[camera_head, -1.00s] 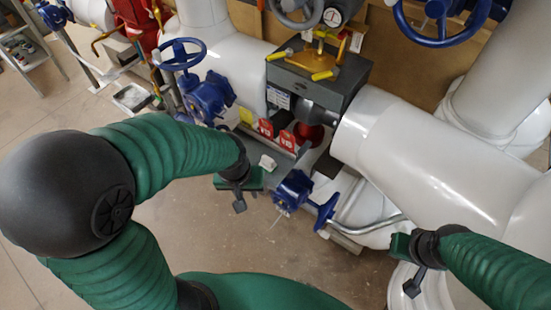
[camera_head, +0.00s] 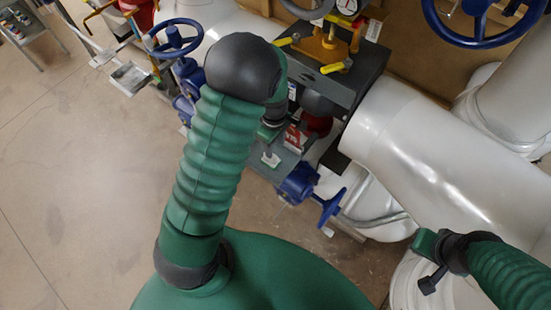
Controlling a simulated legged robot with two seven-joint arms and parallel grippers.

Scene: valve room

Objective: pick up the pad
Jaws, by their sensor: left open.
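My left arm rises through the middle of the view, and its black elbow covers most of its own forearm. My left gripper (camera_head: 268,136) shows only as a small dark and green part below the elbow; it is open. Just below it in the picture is a small white object (camera_head: 270,159) on a grey ledge, possibly the pad; I cannot tell whether they touch. My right gripper (camera_head: 428,262) is at the lower right, in front of the white pipes and away from the white object. Its jaw state is unclear.
Red tags (camera_head: 293,138) stand beside the white object. A blue valve (camera_head: 299,184) with a handwheel is just below. A grey block (camera_head: 338,80) with yellow handles and a large white pipe (camera_head: 425,140) lie to the right.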

